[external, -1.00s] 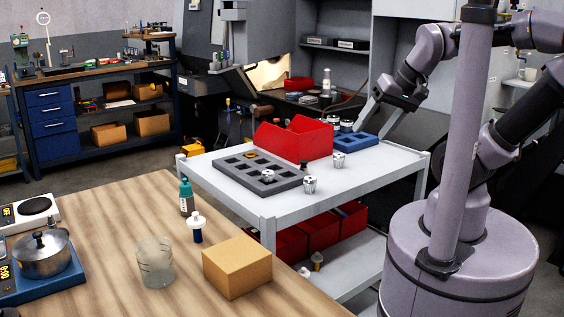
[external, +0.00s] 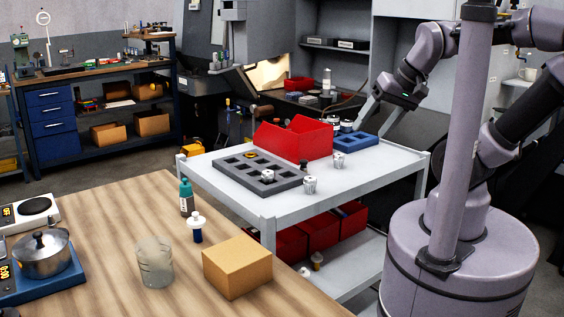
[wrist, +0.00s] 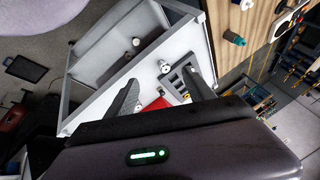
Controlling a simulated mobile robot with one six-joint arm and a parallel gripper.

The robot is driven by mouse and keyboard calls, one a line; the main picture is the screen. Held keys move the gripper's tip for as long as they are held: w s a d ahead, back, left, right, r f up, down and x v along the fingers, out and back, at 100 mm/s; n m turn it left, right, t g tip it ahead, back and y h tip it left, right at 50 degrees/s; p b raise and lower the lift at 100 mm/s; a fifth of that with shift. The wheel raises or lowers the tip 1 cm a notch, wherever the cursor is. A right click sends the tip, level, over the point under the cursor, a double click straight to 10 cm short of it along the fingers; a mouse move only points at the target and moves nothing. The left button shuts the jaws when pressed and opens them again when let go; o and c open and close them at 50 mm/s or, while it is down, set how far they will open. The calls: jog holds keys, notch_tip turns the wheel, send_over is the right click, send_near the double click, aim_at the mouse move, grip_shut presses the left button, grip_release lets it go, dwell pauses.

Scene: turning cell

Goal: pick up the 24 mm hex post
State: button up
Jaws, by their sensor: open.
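Several short pale metal posts stand on the cart in the external view. One post (external: 310,185) is near the cart's front edge, another (external: 339,160) stands farther back by the blue tray, and one (external: 267,176) sits in the grey pocketed tray (external: 228,178). I cannot tell which is the 24 mm hex post. My gripper (external: 376,122) is open and empty, above the cart's back right side. In the wrist view my gripper (wrist: 158,82) has its fingers spread, with one post (wrist: 165,67) seen between them, well below.
A red bin (external: 292,140) stands behind the grey tray, with a blue tray (external: 356,143) to its right. The white cart top (external: 375,172) is clear at front right. The wooden table (external: 110,225) holds a cardboard box (external: 237,267), a beaker (external: 155,262) and a bottle (external: 187,197).

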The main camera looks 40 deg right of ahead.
jog(key=w+a+r+n+p, duration=0.2)
jog(key=w+a+r+n, duration=0.1)
jog(key=w+r, duration=0.3)
jog(key=n+g+p, duration=0.2)
jog(key=n+p, duration=0.3)
jog(key=n, duration=0.3)
send_over(189, 188)
jog(key=s+d, duration=0.4)
jog(key=d, duration=0.2)
notch_tip(189, 188, down, 10)
jog(key=f, duration=0.1)
jog(key=shift+y, duration=0.3)
jog(key=b+x, duration=0.1)
jog(key=x, duration=0.5)
jog(key=a+b+x, duration=0.1)
jog(key=b+x, duration=0.1)
jog(key=x, duration=0.4)
jog(key=a+b+x, duration=0.1)
jog(key=x, duration=0.5)
jog(key=shift+a+f+b, duration=0.1)
jog(key=shift+a+b, duration=0.1)
jog(key=shift+b, duration=0.15)
grip_shut()
